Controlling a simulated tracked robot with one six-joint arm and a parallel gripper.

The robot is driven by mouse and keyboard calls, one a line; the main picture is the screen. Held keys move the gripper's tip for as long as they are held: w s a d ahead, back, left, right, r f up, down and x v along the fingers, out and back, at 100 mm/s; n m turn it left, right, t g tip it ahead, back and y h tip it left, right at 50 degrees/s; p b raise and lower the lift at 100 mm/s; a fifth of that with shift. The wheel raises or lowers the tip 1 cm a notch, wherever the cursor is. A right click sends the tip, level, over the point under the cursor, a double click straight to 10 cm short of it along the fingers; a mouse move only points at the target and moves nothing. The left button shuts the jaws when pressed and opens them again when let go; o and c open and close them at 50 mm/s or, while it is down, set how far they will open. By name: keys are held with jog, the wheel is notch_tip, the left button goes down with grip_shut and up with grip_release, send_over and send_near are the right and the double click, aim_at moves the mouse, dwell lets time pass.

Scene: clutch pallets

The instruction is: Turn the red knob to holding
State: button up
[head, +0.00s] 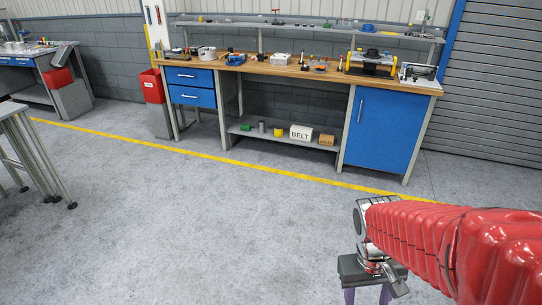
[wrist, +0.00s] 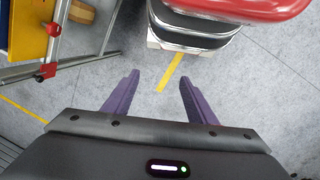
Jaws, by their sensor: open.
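I cannot make out a red knob with a holding mark in either view. My gripper (head: 367,292) hangs low at the bottom right of the head view, at the end of my red sleeved arm. Small red fittings (wrist: 47,71) sit on a metal frame at the upper left of the wrist view; I cannot tell whether one is the knob.
A workbench (head: 290,71) with tools stands at the back. Its blue cabinet (head: 381,130) is on the right. A red bin (head: 152,87) is left of it. A yellow panel (wrist: 32,28) stands by the metal frame. The middle floor (head: 200,200) is clear.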

jog(key=a+r+t, duration=0.3)
jog(key=r, duration=0.4)
jog(key=a+r+t+y, duration=0.1)
jog(key=a+r+t, duration=0.2)
jog(key=r, duration=0.4)
jog(key=shift+s+a+r+t, duration=0.15)
jog(key=shift+s+r+t, duration=0.15)
jog(key=shift+r, duration=0.1)
